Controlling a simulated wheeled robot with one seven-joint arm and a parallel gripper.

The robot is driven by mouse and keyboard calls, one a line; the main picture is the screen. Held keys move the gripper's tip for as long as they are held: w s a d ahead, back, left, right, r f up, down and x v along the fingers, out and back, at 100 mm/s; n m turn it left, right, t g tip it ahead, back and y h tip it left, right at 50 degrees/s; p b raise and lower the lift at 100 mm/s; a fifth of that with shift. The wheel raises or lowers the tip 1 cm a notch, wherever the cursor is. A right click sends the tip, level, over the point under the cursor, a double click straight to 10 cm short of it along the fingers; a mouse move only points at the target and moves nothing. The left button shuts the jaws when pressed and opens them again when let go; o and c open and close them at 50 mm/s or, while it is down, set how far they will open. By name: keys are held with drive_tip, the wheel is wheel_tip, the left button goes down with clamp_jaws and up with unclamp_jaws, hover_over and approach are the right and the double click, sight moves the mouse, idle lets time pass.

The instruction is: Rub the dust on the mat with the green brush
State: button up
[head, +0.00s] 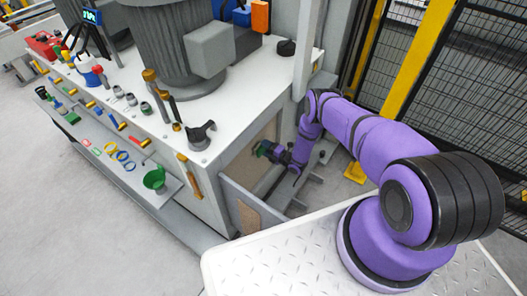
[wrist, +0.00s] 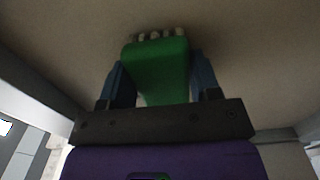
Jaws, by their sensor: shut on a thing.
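The green brush (wrist: 155,65) is held between the two blue fingers of my gripper (wrist: 157,80) in the wrist view. Its pale bristles point away from the gripper, at or very near a dim tan-grey surface (wrist: 250,70), which may be the mat. I cannot tell whether they touch it. No dust can be made out.
The white machine bench (head: 245,95) stands left of my arm, with tools and fittings on top. A side shelf (head: 130,175) holds rings and a green funnel (head: 155,179). A low grey-walled bay (head: 248,195) lies below the gripper. A yellow post (head: 415,60) and mesh fence stand right.

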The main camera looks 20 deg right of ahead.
sight(262, 150)
drive_tip(key=shift+w+d+r, duration=0.7)
drive_tip(key=shift+w+d, duration=0.65)
drive_tip(key=shift+d, duration=0.3)
drive_tip(key=shift+s+a, duration=1.15)
drive_tip(key=shift+a, duration=0.25)
drive_tip(key=shift+s+a, duration=1.1)
drive_tip(key=shift+a, duration=0.25)
drive_tip(key=shift+s+a, duration=0.45)
drive_tip(key=shift+a, duration=0.3)
drive_tip(key=shift+s+a, duration=0.45)
drive_tip(key=shift+a, duration=0.25)
drive_tip(key=shift+r, duration=0.7)
drive_tip(key=shift+w+d, duration=0.55)
drive_tip(key=shift+d, duration=0.2)
drive_tip(key=shift+w+d, duration=0.55)
drive_tip(key=shift+d, duration=0.15)
drive_tip(key=shift+w+d, duration=0.5)
drive_tip(key=shift+d, duration=0.25)
drive_tip(key=shift+w+d, duration=0.45)
drive_tip(key=shift+d, duration=0.3)
drive_tip(key=shift+w+d, duration=1.15)
drive_tip(key=shift+d, duration=0.1)
drive_tip(key=shift+r, duration=0.1)
